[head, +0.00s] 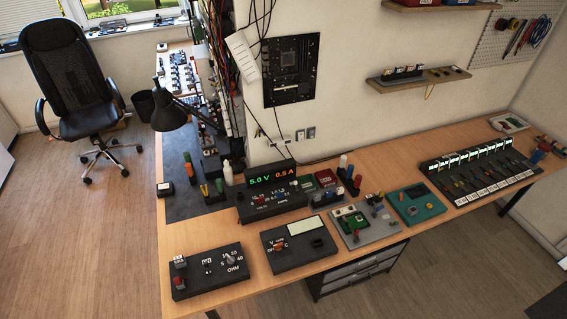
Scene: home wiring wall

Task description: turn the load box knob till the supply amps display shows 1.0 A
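The load box (207,271) is a dark box at the table's front left corner, with OHM lettering. Its grey knob (230,260) sits on the right part of the top among small numbers; its exact pointing is too small to tell. A red part and a small switch sit to its left. The power supply (262,203) stands behind it, upright. Its display (271,179) reads 5.0 V in green and 0.5 A in orange. Neither of my grippers is in view, and nothing touches the knob.
A meter box (298,245) with an orange knob stands right of the load box. Several boards and a long black rack (481,168) line the table rightward. A black desk lamp (172,112) stands at the left. The wooden table front (190,236) has bare patches around the load box.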

